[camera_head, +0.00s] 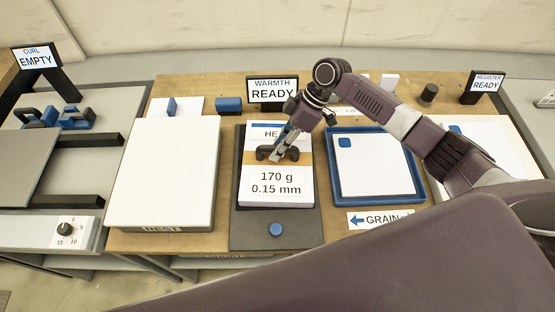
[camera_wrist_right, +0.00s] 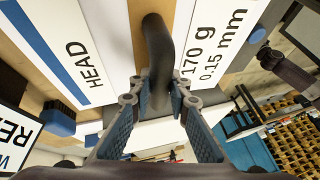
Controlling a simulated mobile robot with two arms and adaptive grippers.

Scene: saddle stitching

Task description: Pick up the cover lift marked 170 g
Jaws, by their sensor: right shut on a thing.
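The cover lift marked 170 g, 0.15 mm (camera_head: 275,186) is a white block with a tan band, a dark handle (camera_head: 262,154) and a HEAD label with a blue strip. It is over the dark plate at the middle of the bench; I cannot tell whether it rests there or is slightly raised. My right gripper (camera_head: 278,155) comes down from above, shut on the handle. In the right wrist view the fingers (camera_wrist_right: 160,92) close around the dark curved handle (camera_wrist_right: 156,40), with the printed top on both sides. My left gripper is not in view.
A white block marked REST (camera_head: 163,180) stands left of the dark plate (camera_head: 276,242), which has a blue knob (camera_head: 275,229). A blue-rimmed tray (camera_head: 378,199) is close on the right. The WARMTH READY sign (camera_head: 272,90) stands behind. A GRAIN arrow card (camera_head: 379,219) lies in front.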

